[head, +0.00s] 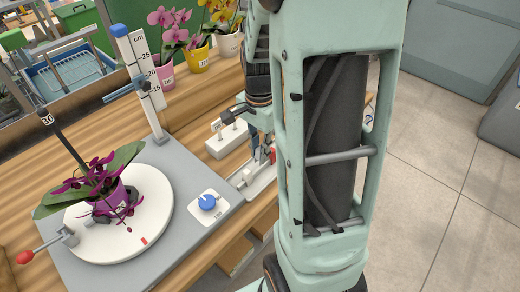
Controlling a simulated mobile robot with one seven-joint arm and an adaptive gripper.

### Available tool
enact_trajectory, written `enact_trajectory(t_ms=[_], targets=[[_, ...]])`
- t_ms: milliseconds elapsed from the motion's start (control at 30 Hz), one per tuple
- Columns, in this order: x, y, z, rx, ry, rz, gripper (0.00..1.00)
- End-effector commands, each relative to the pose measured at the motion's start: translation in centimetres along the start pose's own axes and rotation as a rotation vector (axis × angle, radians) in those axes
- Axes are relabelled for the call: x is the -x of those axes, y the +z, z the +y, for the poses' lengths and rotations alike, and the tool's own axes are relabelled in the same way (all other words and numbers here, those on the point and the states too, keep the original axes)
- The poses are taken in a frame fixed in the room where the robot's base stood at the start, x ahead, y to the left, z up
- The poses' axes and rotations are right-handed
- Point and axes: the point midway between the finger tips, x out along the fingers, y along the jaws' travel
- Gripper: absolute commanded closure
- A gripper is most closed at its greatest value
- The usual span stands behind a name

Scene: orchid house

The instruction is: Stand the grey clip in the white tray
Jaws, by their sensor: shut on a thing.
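My gripper (258,140) hangs at the bench's right edge, partly hidden behind my own arm. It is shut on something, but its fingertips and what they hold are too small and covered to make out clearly. I cannot pick out the grey clip with certainty. A small white block-like holder (226,146) with little upright pieces on top stands just left of my gripper. A low pale tray (262,183) with a small red item lies just below my gripper, partly covered by the arm. I cannot tell which of these two is the white tray.
A grey board (190,255) carries a white turntable (155,190) with a purple orchid (98,185), a blue knob (207,202) and a tall scale post (145,85). Potted orchids (195,60) stand behind. A blue basin (70,75) is back left. Tiled floor lies right.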

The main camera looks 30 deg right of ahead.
Motion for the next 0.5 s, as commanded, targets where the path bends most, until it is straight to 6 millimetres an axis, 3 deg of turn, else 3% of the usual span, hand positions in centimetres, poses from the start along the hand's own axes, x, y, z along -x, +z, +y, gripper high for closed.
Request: enact_trajectory(t_ms=[500], targets=[[-0.54, -0.01, 0.01, 0.0, 0.0, 0.0, 1.0]])
